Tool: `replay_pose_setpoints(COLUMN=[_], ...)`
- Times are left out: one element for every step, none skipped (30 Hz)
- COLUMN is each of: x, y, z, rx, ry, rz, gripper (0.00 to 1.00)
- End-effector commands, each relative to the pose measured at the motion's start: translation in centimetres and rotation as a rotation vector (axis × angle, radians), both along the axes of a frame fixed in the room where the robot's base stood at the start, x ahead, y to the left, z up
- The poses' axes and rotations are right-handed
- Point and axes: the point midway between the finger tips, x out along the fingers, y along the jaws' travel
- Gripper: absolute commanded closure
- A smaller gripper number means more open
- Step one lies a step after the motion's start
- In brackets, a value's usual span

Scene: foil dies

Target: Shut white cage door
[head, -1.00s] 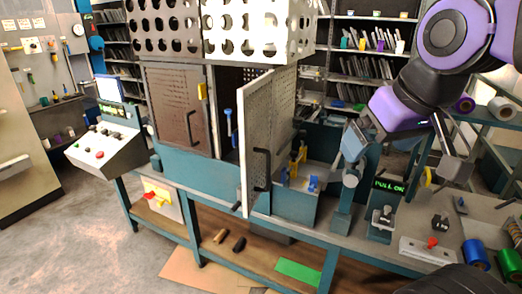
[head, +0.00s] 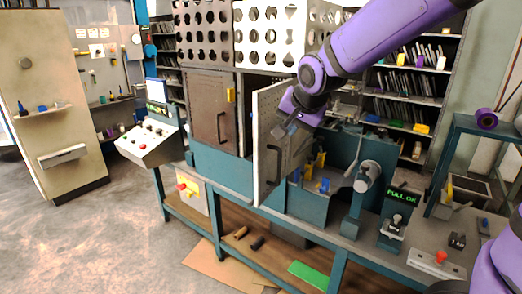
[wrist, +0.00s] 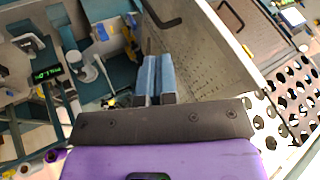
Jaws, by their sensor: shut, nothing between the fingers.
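The white cage door (head: 259,150) stands swung out from the cage, its light free edge toward me. Its perforated face and black handle (head: 272,166) show in the head view. A narrow dark opening (head: 246,110) shows left of it. My gripper (head: 284,131) is in front of the upper part of this face, on the handle side. In the wrist view, my gripper's two blue-grey fingers (wrist: 155,78) are together and empty, beside the perforated door panel (wrist: 208,68). I cannot tell whether they touch it. The arm hides part of the door's upper right.
A brown closed door (head: 211,108) is left of the opening. Perforated boxes (head: 268,35) sit above. A bench with blue and yellow fixtures (head: 318,165) and a lever press (head: 366,180) lies to the right. Clear floor (head: 115,235) is at front left.

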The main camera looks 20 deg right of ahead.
Motion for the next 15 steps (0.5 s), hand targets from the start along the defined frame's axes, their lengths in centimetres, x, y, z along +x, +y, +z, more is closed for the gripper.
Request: replay_pose_setpoints(x=[0.7, 1.0, 1.3, 1.4, 1.6, 1.7, 1.8, 1.9, 2.1, 2.3, 2.5, 2.8, 3.0, 3.3, 3.7], y=[0.4, 0.6, 0.7, 0.8, 0.8, 0.9, 0.9, 0.9, 0.9, 0.9, 0.9, 0.9, 0.9, 0.9, 0.9], z=[-0.3, -0.5, -0.6, -0.6, -0.7, -0.9, -1.0, -1.2, -1.5, -1.7, -2.0, -2.4, -2.8, -3.1, -3.6], rx=[0.007, 0.011, 0.016, 0.018, 0.02, 0.022, 0.022, 0.022, 0.021, 0.021, 0.021, 0.02, 0.02, 0.02, 0.02], ry=[-0.004, -0.006, -0.009, -0.011, -0.013, -0.013, -0.013, -0.012, -0.012, -0.011, -0.011, -0.011, -0.01, -0.01, -0.01], rz=[-0.01, -0.016, -0.024, -0.027, -0.03, -0.031, -0.032, -0.032, -0.031, -0.031, -0.031, -0.032, -0.032, -0.033, -0.033], gripper=[1.0, 1.0, 1.0, 1.0, 1.0, 1.0, 1.0, 1.0, 1.0, 1.0, 1.0, 1.0, 1.0, 1.0, 1.0])
